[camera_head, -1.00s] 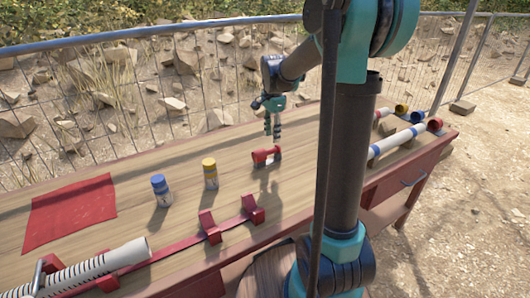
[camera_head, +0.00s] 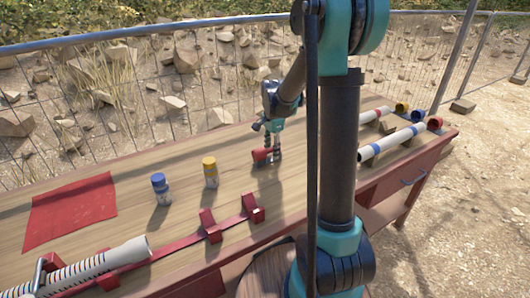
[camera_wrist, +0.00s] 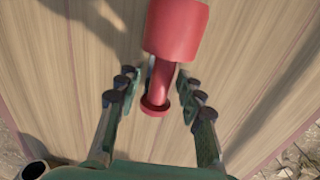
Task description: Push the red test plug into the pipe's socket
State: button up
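The red test plug (camera_head: 261,155) lies on the wooden bench top in the middle of the head view. In the wrist view its thick red body (camera_wrist: 176,30) is at the top, with a narrower stem running down to a small flange. My gripper (camera_head: 272,148) is lowered at the plug. In the wrist view my gripper (camera_wrist: 157,82) is open, with one finger on each side of the stem and visible gaps to it. A pale ribbed pipe (camera_head: 95,268) lies at the front left, its open end (camera_head: 138,248) facing right.
Red cradles (camera_head: 211,225) stand on a red rail beyond the pipe's end. A blue-capped bottle (camera_head: 161,190) and a yellow-capped bottle (camera_head: 210,173) stand left of the plug. A red cloth (camera_head: 70,212) lies at left; white pipes (camera_head: 392,143) lie at right.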

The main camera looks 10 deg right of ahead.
grip_shut()
jog(key=shift+r, duration=4.05)
